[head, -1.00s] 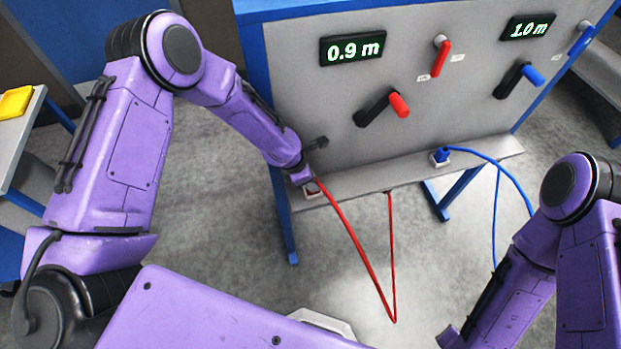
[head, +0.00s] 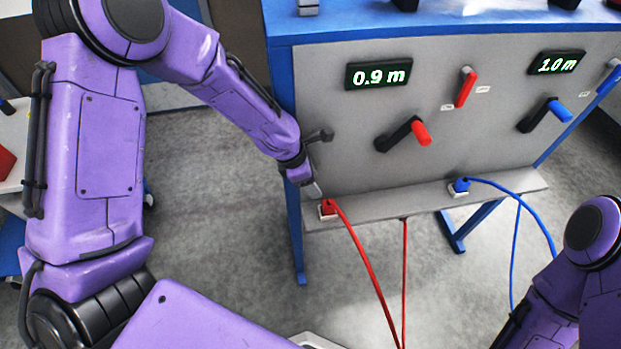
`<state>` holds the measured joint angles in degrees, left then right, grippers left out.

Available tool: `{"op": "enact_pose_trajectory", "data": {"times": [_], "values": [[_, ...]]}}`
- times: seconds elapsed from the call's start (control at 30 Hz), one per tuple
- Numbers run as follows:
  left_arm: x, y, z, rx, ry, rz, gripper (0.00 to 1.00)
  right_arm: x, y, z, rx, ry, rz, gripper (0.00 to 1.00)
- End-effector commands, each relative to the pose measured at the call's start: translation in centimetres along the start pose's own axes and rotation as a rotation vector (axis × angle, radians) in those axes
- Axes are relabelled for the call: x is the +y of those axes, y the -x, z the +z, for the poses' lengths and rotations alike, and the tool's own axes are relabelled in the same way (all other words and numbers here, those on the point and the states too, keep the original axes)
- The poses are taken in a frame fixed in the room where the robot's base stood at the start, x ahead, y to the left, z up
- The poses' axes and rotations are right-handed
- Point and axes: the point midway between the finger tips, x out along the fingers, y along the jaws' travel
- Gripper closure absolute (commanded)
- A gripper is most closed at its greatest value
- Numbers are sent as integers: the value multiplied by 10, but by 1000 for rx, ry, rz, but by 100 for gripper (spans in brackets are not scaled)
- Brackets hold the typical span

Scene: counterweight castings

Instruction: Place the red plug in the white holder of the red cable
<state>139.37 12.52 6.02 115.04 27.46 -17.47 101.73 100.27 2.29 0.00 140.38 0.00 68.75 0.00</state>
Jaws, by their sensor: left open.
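The red plug (head: 328,207) sits in the white holder (head: 326,217) at the left end of the grey ledge. The red cable (head: 362,255) runs from the plug down to the right, and another length hangs from under the ledge. My left gripper (head: 315,192) is open just above and to the left of the plug, apart from it as far as I can see. Its fingers are small and partly hidden by the wrist. My right arm shows at the lower right, but its gripper is outside the picture.
The grey panel carries a red-handled crank (head: 420,133), a blue-handled crank (head: 559,110), a red lever (head: 466,88) and displays reading 0.9 m (head: 378,75) and 1.0 m (head: 557,63). A blue plug (head: 460,185) with its blue cable (head: 520,195) sits further right on the ledge (head: 400,202).

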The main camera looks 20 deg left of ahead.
Motion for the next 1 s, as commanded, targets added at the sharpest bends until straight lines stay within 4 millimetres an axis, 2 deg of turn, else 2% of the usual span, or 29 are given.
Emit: {"op": "enact_pose_trajectory", "data": {"times": [0.27, 0.37, 0.47, 0.5, 0.57, 0.6, 0.7, 0.83, 0.9, 1.0], "values": [[-1, 5, -1, 2, -2, -1, 45, 0, 0, 0, 0, 0, 0, 57], [-6, -8, -16, 32, -53, 13, 45, 0, 0, 0, 0, 0, 0, 57], [-23, -41, -64, 129, -231, 49, 45, 0, 0, 0, 0, 0, 0, 57], [-35, -57, -93, 192, -353, 64, 45, 0, 0, 0, 0, 0, 0, 57], [-60, -76, -142, 298, -582, 73, 45, 0, 0, 0, 0, 0, 0, 57], [-76, -83, -173, 368, -745, 68, 45, 0, 0, 0, 0, 0, 0, 57], [-115, -83, -232, 512, -1118, 30, 45, 0, 0, 0, 0, 0, 0, 57], [-148, -70, -274, 628, -1454, -32, 45, 0, 0, 0, 0, 0, 0, 57], [-156, -64, -283, 659, -1548, -51, 45, 0, 0, 0, 0, 0, 0, 57], [-160, -61, -287, 676, -1600, -60, 45, 0, 0, 0, 0, 0, 0, 57]]}}
